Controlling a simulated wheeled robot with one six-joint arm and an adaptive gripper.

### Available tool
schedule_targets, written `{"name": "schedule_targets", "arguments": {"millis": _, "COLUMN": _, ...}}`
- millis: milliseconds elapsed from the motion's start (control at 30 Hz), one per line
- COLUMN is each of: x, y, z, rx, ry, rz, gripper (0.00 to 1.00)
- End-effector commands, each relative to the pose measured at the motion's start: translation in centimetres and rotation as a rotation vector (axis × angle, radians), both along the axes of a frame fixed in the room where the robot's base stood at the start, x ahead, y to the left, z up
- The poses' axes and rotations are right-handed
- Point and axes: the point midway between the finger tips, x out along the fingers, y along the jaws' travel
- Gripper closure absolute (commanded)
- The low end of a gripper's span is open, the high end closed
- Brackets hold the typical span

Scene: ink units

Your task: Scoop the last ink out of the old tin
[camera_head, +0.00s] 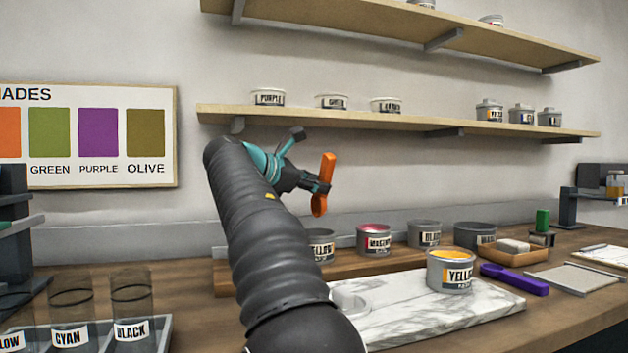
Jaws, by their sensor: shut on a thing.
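My gripper (317,186) is raised above the bench, shut on an orange tool (327,168) that hangs nearly upright. The tool's lower end is clear of every tin, and I cannot tell its exact shape. An open tin labelled YELLOW (452,277) stands upright on the marble slab (425,313), with yellow ink showing at its top. It is to the right of and below my gripper. Behind it on a wooden riser stand a magenta tin (374,240), a tin labelled BLACK (424,235) and other grey tins. No label reads old.
A clear round dish (350,303) lies on the slab, partly behind my arm. A purple tool (514,280) lies right of the slab, near a wooden tray (515,257). Glass jars (131,300) stand at the lower left. Shelves (420,121) with tins run behind my gripper.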

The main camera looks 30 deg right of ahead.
Motion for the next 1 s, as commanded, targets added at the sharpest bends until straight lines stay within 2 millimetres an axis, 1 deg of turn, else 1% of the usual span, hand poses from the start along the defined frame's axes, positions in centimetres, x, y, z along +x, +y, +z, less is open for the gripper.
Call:
{"name": "schedule_targets", "arguments": {"millis": 133, "x": 0.0, "y": 0.2, "z": -1.7, "rx": 0.000, "ry": 0.003, "rz": 0.004, "gripper": 1.00}}
{"name": "schedule_targets", "arguments": {"millis": 200, "x": 0.3, "y": 0.2, "z": -2.9, "rx": 0.000, "ry": 0.002, "rz": 0.004, "gripper": 1.00}}
{"name": "schedule_targets", "arguments": {"millis": 600, "x": 1.1, "y": -0.1, "z": -7.2, "rx": 0.001, "ry": 0.000, "rz": 0.003, "gripper": 1.00}}
{"name": "schedule_targets", "arguments": {"millis": 800, "x": 1.3, "y": -0.2, "z": -8.4, "rx": 0.000, "ry": 0.000, "rz": 0.001, "gripper": 1.00}}
{"name": "schedule_targets", "arguments": {"millis": 1000, "x": 1.4, "y": -0.3, "z": -8.7, "rx": 0.000, "ry": -0.001, "rz": 0.002, "gripper": 1.00}}
